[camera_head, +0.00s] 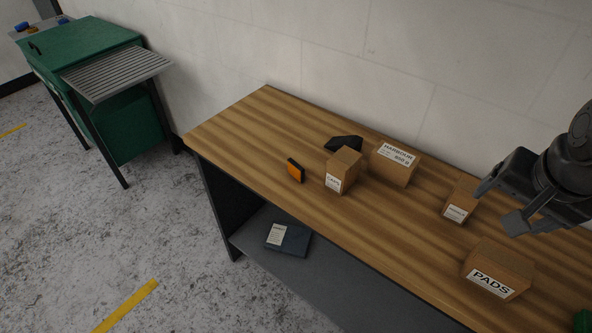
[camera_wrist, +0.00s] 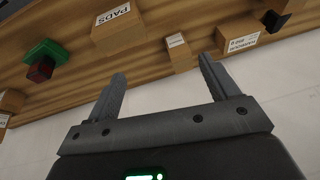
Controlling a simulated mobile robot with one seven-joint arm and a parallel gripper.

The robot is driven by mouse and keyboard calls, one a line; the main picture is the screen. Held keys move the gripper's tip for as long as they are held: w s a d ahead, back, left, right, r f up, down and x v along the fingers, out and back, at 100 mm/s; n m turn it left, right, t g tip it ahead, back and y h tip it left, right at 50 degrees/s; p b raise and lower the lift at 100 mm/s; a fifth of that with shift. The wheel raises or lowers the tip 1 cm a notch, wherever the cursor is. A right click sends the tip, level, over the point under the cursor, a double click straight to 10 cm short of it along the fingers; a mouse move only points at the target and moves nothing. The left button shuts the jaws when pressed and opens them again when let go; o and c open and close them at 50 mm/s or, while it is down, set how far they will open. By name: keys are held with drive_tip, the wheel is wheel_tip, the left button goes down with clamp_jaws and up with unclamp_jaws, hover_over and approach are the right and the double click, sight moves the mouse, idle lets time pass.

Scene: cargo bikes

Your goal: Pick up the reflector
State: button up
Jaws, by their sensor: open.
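The reflector (camera_head: 295,170) is a small orange piece with a dark back, standing on the wooden workbench left of the small box labelled CAPS (camera_head: 342,170). I cannot make it out in the wrist view. My gripper (camera_head: 498,205) is at the right of the head view, above the bench and well to the right of the reflector. In the wrist view my gripper (camera_wrist: 160,82) has its two fingers spread wide with nothing between them.
The workbench (camera_head: 240,125) also holds a black object (camera_head: 345,143), a HARBOUR box (camera_head: 394,165), a small labelled box (camera_head: 460,203) and a PADS box (camera_head: 497,268). A green and red item (camera_wrist: 42,62) shows in the wrist view. The bench's left end is clear.

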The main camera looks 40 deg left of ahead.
drive_tip(key=w+a+g, duration=0.1)
drive_tip(key=w+a, duration=0.2)
drive_tip(key=a, duration=0.4)
drive_tip(key=w+a+g, duration=0.1)
drive_tip(key=w+a, duration=0.3)
drive_tip(key=a, duration=0.2)
drive_tip(key=shift+m+g, duration=0.6)
drive_tip(key=shift+g, duration=0.1)
drive_tip(key=a+f, duration=0.2)
drive_tip(key=a, duration=0.5)
drive_tip(key=a+f, duration=0.3)
drive_tip(key=a, duration=0.5)
drive_tip(key=a+f, duration=0.2)
drive_tip(key=a, duration=0.6)
drive_tip(key=shift+s+a+f, duration=0.15)
drive_tip(key=shift+s+f, duration=0.05)
drive_tip(key=shift+f, duration=0.15)
drive_tip(key=h, duration=0.1)
hover_over(295, 164)
drive_tip(key=shift+g, duration=0.3)
wheel_tip(295, 164, down, 4)
drive_tip(key=shift+f, duration=0.2)
wheel_tip(295, 164, down, 5)
drive_tip(key=shift+r, duration=0.2)
drive_tip(key=shift+f, duration=3.2)
drive_tip(key=c, duration=1.1)
